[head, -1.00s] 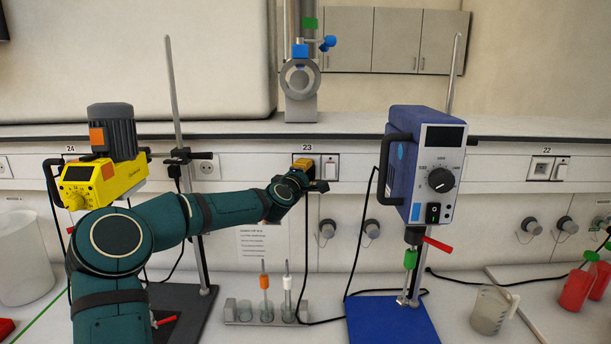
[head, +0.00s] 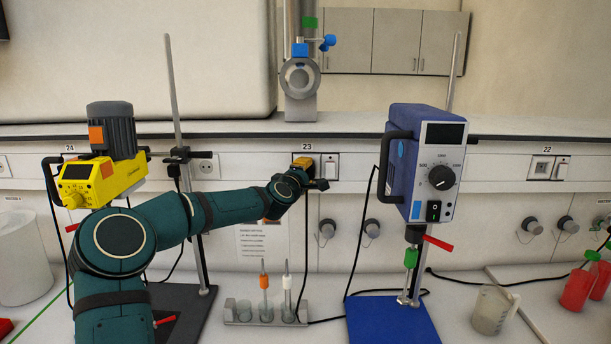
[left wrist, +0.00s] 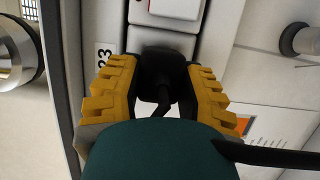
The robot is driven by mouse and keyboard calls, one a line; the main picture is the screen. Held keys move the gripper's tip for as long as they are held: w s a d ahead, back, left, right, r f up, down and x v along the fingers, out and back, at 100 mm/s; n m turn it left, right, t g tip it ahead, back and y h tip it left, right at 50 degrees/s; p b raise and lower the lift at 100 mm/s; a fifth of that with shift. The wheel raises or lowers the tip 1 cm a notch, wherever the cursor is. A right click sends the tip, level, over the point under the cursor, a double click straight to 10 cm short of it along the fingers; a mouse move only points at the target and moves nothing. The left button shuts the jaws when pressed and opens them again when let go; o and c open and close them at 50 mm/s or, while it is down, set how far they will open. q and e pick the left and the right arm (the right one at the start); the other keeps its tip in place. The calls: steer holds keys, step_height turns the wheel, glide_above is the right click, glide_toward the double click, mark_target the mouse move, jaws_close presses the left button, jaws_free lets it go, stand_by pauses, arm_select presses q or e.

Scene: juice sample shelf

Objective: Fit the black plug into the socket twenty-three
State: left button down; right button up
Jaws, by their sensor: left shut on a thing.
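My left gripper (head: 304,166) is up at the wall rail under the label 23 (head: 307,147). In the left wrist view its yellow fingers (left wrist: 160,70) are shut on the black plug (left wrist: 158,82), one on each side. The plug's far end is at the socket panel, beside the white switch (left wrist: 176,8); whether it is fully seated I cannot tell. The socket twenty-three itself is hidden behind plug and gripper. Its switch also shows in the head view (head: 331,166), just right of the gripper. A black cable (left wrist: 266,155) shows near the gripper. My right gripper is not in view.
A blue stirrer (head: 425,165) on a blue base stands to the right. A yellow stirrer (head: 98,180) stands at the left behind my arm. A rack (head: 260,318) of small vessels stands below my gripper. A beaker (head: 492,310) is at the right.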

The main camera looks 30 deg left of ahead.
arm_select(q)
steer(key=shift+w, duration=0.15)
steer(key=c, duration=0.5)
jaws_free()
steer(key=shift+a, duration=0.1)
steer(key=shift+c, duration=0.2)
steer(key=shift+s, duration=0.65)
steer(key=s+d, duration=0.2)
steer(key=s, duration=0.8)
steer(key=shift+s+d, duration=0.25)
steer(key=shift+s, duration=0.05)
